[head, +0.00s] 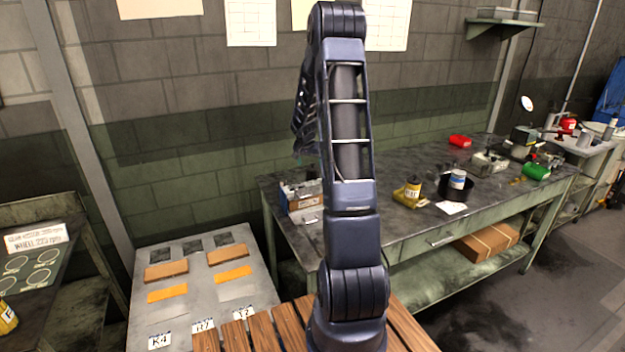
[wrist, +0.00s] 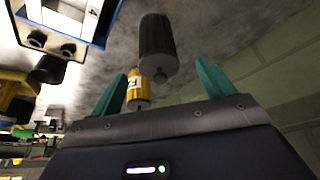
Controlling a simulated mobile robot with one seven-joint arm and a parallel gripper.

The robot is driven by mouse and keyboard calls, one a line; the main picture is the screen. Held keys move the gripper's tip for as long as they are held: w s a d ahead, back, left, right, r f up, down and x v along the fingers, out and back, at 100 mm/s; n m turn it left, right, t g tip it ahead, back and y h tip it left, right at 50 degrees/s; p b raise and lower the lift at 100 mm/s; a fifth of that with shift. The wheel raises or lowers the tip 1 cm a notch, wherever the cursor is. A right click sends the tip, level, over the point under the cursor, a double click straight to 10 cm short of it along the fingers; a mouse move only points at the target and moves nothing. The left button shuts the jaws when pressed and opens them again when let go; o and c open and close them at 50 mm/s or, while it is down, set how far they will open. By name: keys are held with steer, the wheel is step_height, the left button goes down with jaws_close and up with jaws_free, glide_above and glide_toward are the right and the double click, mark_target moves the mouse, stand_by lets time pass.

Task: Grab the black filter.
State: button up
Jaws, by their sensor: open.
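The black filter (wrist: 157,42), a dark ribbed cylinder, shows at the upper middle of the wrist view. My gripper (wrist: 162,68) is open, with a teal finger on each side of the picture's middle. The filter appears just beyond and between the fingertips; I cannot tell the exact gap. Nothing is held. In the head view my arm stands in front of the workbench, and I cannot make out the filter there; the arm may hide it.
The workbench (head: 395,228) carries a box of parts (head: 303,202), a yellow container (head: 409,194) and a black round tub (head: 445,188). In the wrist view a yellow bottle (wrist: 138,90) appears beside the filter, and a blue-and-white box (wrist: 72,18) is at upper left.

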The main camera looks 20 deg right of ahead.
mark_target(312, 168)
steer(key=shift+x, duration=3.8)
steer(key=shift+d, duration=0.15)
steer(key=shift+c, duration=0.4)
steer(key=c, duration=1)
